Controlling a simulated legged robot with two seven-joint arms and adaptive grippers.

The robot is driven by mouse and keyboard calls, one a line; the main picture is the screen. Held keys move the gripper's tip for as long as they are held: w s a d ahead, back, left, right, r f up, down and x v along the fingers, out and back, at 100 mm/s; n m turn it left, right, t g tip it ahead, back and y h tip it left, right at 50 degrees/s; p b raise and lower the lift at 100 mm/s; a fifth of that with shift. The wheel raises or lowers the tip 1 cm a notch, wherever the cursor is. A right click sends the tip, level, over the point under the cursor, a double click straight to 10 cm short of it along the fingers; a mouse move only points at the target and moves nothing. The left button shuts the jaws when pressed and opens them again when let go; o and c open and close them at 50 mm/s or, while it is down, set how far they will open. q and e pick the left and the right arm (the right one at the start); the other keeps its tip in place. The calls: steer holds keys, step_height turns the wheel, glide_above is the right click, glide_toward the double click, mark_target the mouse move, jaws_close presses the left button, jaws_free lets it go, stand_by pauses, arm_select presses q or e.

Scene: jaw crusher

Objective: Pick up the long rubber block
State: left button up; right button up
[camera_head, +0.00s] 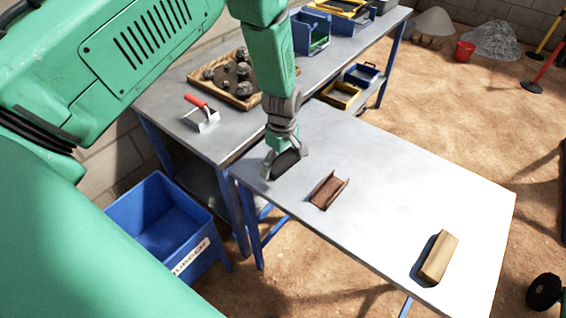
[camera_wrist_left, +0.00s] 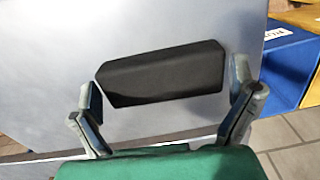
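The long rubber block (camera_head: 287,164) is black and lies on the grey table near its left end. In the left wrist view, the block (camera_wrist_left: 162,74) lies lengthwise between the two fingers. My left gripper (camera_head: 285,161) is just above the table with its fingers spread at the block's two ends. In the left wrist view the gripper (camera_wrist_left: 166,84) shows a small gap at the right finger; the left finger is very close to the block, and I cannot tell if it touches. My right gripper is out of view.
A brown channel-shaped piece (camera_head: 328,190) and a wooden block (camera_head: 438,257) lie on the same table (camera_head: 400,180). The back bench holds a trowel (camera_head: 202,114), a wooden tray of rocks (camera_head: 215,82) and bins. A blue crusher bin (camera_head: 160,220) stands below left.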

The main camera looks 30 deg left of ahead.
arm_select(q)
steer(key=c, duration=0.8)
steer(key=shift+r, duration=0.1)
